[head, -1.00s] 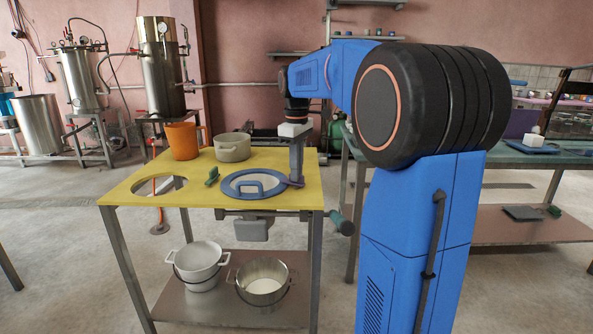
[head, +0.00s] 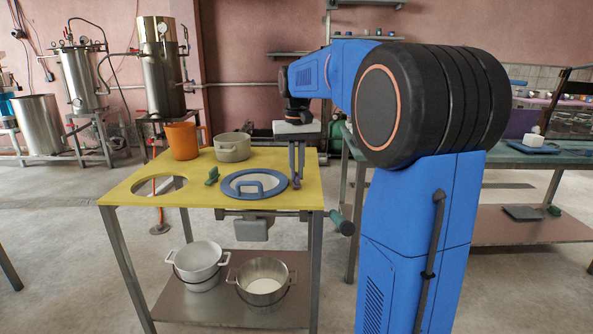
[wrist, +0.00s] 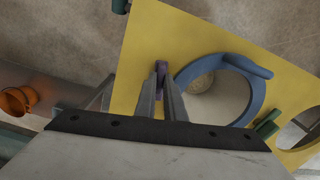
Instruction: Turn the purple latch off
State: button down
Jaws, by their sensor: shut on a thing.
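The purple latch (wrist: 161,67) sits on the yellow tabletop (wrist: 140,45) beside the blue-rimmed lid (wrist: 257,92). My gripper (wrist: 162,90) is shut on the latch from above; its tip sticks out between the fingers in the wrist view, clear of the blue rim. In the head view, my gripper (head: 297,180) reaches down at the right of the blue-rimmed lid (head: 255,194), and the latch is mostly hidden by the fingers. A green latch (head: 212,175) stands at the lid's left side; the wrist view also shows it (wrist: 267,129).
An orange mug (head: 182,141) and a grey pot (head: 232,147) stand at the table's back. An empty round hole (head: 160,186) is at left. A green handle (head: 342,222) sticks out at the right front. Pots stand on the lower shelf (head: 215,298).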

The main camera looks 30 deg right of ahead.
aim_at(297, 174)
jog(key=m, duration=0.3)
jog(key=shift+m, duration=0.5)
jog(key=c, duration=1.8)
grip_release()
jog(key=shift+c, duration=0.2)
jog(key=shift+r, duration=0.1)
notch_tip(297, 174, up, 17)
jog(key=shift+r, duration=0.1)
